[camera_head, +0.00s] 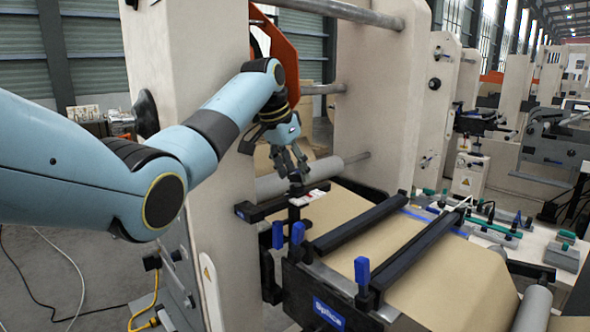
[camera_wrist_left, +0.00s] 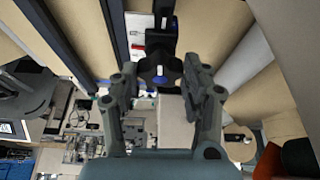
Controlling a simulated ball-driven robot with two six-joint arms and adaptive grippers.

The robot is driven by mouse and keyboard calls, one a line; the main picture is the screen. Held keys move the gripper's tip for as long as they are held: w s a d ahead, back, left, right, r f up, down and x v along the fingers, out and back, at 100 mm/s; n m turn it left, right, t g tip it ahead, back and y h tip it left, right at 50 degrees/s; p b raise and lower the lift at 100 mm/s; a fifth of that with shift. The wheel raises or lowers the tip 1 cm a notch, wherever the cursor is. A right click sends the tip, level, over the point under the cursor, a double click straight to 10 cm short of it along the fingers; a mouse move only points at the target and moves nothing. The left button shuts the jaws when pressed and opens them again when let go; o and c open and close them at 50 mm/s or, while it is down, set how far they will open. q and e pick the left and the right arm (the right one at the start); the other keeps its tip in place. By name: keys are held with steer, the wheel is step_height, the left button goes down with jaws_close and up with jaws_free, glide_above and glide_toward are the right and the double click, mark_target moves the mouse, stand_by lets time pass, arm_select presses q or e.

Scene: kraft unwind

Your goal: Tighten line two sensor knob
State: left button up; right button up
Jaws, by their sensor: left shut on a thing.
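My left gripper (camera_head: 292,165) reaches down over the near end of the sensor bar on the machine. In the left wrist view its two fingers (camera_wrist_left: 161,74) stand on either side of a dark lobed knob (camera_wrist_left: 158,70) and are shut on it. The knob sits on a black clamp block with a blue edge; in the head view it is mostly hidden by the fingers. A red and white sensor (camera_head: 309,198) is on the black bar (camera_head: 262,208) just below the gripper. My right gripper is not in view.
Brown kraft web (camera_head: 440,285) runs beneath two dark crossbars (camera_head: 358,222) with blue handles (camera_head: 362,272). A grey roller (camera_head: 285,182) lies behind the gripper. Pale machine frames (camera_head: 375,100) stand on both sides of it. A yellow cable (camera_head: 150,305) hangs at lower left.

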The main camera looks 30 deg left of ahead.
arm_select(q)
steer(key=shift+w+a+r+m, duration=0.2)
steer(key=shift+r+m, duration=0.2)
steer(key=shift+m, duration=0.2)
steer(key=o, duration=0.9)
steer(key=shift+o, duration=1.3)
steer(key=shift+s+f, duration=0.1)
steer(key=shift+s, duration=0.05)
steer(key=shift+f, duration=0.1)
steer(key=v, duration=0.7)
steer(key=shift+r, duration=0.2)
